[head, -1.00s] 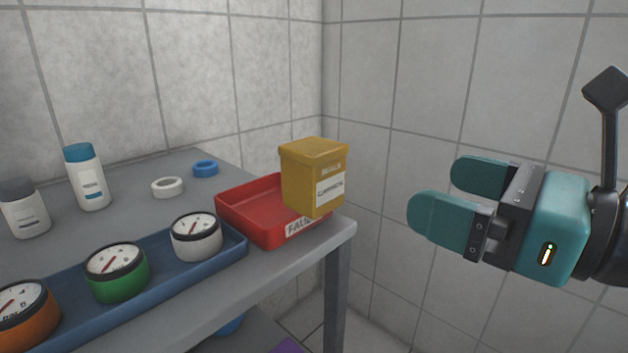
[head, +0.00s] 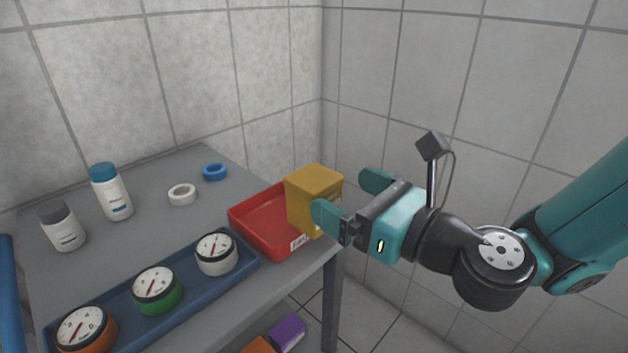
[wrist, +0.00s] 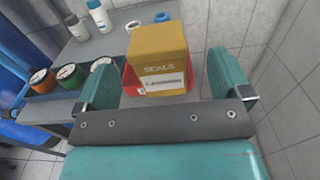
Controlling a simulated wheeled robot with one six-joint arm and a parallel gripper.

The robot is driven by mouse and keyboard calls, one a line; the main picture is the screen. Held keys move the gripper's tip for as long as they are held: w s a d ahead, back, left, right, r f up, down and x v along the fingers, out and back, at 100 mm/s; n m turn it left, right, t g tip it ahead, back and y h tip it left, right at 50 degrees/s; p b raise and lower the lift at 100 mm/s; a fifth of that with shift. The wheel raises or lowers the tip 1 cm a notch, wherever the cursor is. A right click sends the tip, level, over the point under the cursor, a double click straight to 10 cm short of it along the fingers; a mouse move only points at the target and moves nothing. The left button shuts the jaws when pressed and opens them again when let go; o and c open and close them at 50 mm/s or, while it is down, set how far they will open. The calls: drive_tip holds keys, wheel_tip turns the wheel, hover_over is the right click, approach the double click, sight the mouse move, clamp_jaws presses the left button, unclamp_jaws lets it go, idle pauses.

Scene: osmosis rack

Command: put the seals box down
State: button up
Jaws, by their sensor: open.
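The yellow seals box (head: 314,188) stands at the right end of the red tray (head: 262,238); its base is hidden in the head view. In the wrist view the box (wrist: 158,58) shows its "SEALS" lettering and a white label. My gripper (head: 347,198) is open and just right of the box in the head view. In the wrist view its fingers (wrist: 165,82) stand to either side of the box's near face, with a gap at each side. In the head view the near finger covers part of the box.
A blue tray (head: 190,300) holds orange, green and white gauges. Two bottles, a white ring (head: 182,194) and a blue ring (head: 215,172) stand on the grey rack top (head: 150,235). Tiled walls close off the back and right. A purple item (head: 287,333) lies below.

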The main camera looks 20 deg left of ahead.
sight(314, 177)
drive_tip(key=p+x, duration=0.1)
drive_tip(key=x, duration=0.2)
drive_tip(key=p+x, duration=0.1)
drive_tip(key=x, duration=0.2)
drive_tip(key=shift+s, duration=0.25)
drive_tip(key=shift+w+a+f, duration=0.15)
drive_tip(key=shift+a+f, duration=0.05)
drive_tip(key=shift+a, duration=0.05)
drive_tip(key=c, duration=1.2)
drive_tip(key=shift+o, duration=0.2)
drive_tip(key=shift+r, duration=0.1)
wheel_tip(314, 177, up, 23)
drive_tip(key=p, duration=1)
drive_tip(key=shift+p, duration=0.4)
